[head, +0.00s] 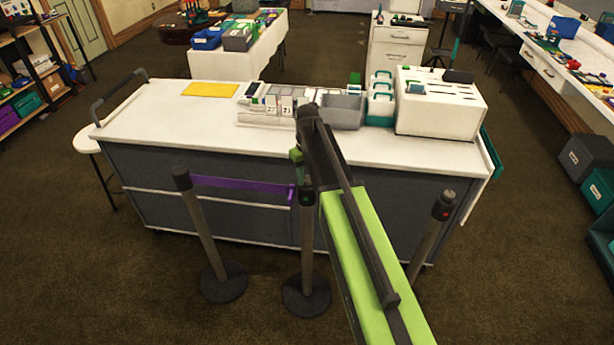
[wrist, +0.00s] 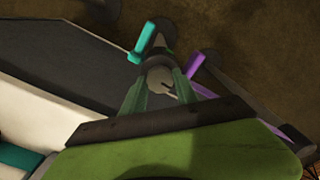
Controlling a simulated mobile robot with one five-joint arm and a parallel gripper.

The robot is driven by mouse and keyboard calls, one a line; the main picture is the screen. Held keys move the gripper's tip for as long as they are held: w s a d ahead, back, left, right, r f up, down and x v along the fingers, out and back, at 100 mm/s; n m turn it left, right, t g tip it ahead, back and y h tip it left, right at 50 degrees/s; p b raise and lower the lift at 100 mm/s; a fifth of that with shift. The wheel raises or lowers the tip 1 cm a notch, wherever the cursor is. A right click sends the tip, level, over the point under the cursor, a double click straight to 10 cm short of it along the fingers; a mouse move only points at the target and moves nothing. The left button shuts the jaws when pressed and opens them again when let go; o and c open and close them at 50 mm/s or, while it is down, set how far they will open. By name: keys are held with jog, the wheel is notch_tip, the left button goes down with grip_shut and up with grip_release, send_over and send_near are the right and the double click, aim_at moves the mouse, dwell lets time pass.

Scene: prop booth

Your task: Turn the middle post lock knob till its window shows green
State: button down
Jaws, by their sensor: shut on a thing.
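The middle post (head: 307,238) stands upright in front of the counter, its top partly hidden by my arm. In the wrist view, its round grey lock knob (wrist: 160,76) sits between the greenish fingers of my gripper (wrist: 160,84), which is shut on it from above. A pale mark shows on the knob. A teal piece (wrist: 146,46) sits beside the knob.
The right post (head: 432,232) has a red spot near its top. Carpet is clear in front.

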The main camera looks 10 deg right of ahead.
aim_at(307, 179)
dwell(0.4)
jog(key=c, duration=0.9)
grip_release()
notch_tip(307, 179, up, 17)
jog(key=p, duration=1.7)
jog(key=shift+r, duration=0.2)
jog(key=shift+f, duration=0.15)
